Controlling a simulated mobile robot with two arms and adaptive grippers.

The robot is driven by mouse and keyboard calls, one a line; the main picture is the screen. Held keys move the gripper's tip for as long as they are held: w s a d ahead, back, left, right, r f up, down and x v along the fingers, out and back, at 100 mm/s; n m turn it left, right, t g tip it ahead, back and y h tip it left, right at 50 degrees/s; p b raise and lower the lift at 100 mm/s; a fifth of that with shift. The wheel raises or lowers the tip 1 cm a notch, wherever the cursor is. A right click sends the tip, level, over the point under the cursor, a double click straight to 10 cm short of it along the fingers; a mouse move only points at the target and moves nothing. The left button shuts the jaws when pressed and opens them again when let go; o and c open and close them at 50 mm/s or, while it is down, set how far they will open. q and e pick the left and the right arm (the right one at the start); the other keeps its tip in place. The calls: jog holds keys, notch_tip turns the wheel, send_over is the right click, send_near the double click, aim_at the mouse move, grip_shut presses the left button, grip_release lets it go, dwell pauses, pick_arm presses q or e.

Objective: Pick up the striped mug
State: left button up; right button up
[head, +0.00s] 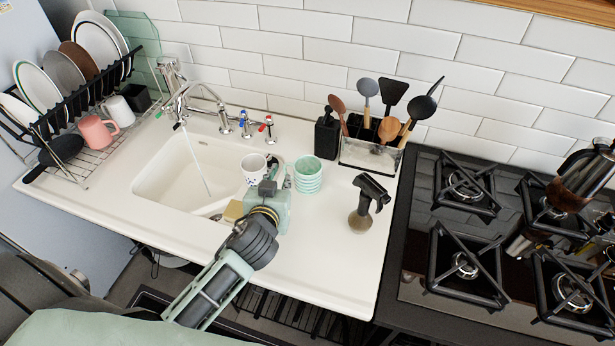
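The striped mug (308,174), with pale green and white bands, stands upright on the white counter right of the sink. My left gripper (279,172) reaches in from below, over the sink's right edge. Its fingertips are just left of the striped mug and near a white speckled mug (254,168). The gripper's body partly hides its fingers, so their spacing and any contact are unclear. The striped mug does not appear to be held. My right gripper is not in view.
A sink (165,180) with running water lies left. A dish rack (75,125) is far left, a gas hob (470,235) far right. The front right counter is clear.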

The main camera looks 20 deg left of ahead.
aim_at(285, 169)
pick_arm(q)
jog(key=shift+w+a+f, duration=0.35)
jog(key=shift+w, duration=0.05)
jog(key=p+x, duration=0.1)
jog(key=x, duration=0.1)
jog(key=shift+w+f, duration=0.1)
jog(key=shift+w, duration=0.15)
jog(key=x, duration=0.3)
jog(key=shift+f, duration=0.2)
jog(key=shift+w+f, duration=0.15)
jog(key=shift+w, duration=0.1)
grip_shut()
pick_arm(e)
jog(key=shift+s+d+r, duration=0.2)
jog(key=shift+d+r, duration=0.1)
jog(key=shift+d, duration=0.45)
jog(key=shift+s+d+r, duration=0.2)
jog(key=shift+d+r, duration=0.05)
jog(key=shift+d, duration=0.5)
